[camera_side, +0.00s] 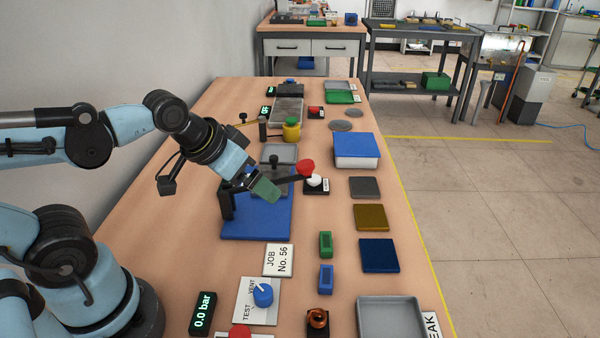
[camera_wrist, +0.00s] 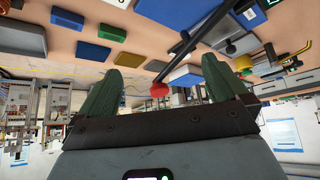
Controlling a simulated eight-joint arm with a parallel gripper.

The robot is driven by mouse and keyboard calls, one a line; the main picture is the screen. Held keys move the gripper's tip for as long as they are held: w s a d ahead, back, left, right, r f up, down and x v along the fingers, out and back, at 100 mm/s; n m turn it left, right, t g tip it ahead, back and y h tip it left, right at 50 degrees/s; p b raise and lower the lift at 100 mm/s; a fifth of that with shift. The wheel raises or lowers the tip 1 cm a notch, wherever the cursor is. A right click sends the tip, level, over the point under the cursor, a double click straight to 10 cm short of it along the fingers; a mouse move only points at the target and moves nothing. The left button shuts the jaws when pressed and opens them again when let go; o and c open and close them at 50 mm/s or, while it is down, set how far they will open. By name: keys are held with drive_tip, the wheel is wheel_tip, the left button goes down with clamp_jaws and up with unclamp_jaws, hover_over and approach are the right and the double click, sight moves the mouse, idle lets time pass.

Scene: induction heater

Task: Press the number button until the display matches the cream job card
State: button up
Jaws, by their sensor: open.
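The cream job card (camera_side: 278,260) lies in front of the blue fixture and reads "JOB No. 56". A small dark display (camera_side: 265,110) with green digits stands at the far left of the bench; its digits are too small to read surely. A red button (camera_side: 316,112) on a dark base with a white label is to its right. A white button (camera_side: 314,181) on a labelled dark base is nearer. Which one is the number button, I cannot tell. My gripper (camera_side: 266,190) hangs over the blue fixture, left of the white button. Its green fingers (camera_wrist: 163,78) are apart and empty in the wrist view.
A lever with a red knob (camera_side: 306,167) rises from the blue fixture (camera_side: 258,222) beside my gripper; the knob (camera_wrist: 159,89) shows between my fingers in the wrist view. Another display (camera_side: 203,312) reads "0.0 bar".

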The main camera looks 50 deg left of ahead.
drive_tip(key=shift+f, duration=0.1)
clamp_jaws()
idle(0.6)
idle(1.1)
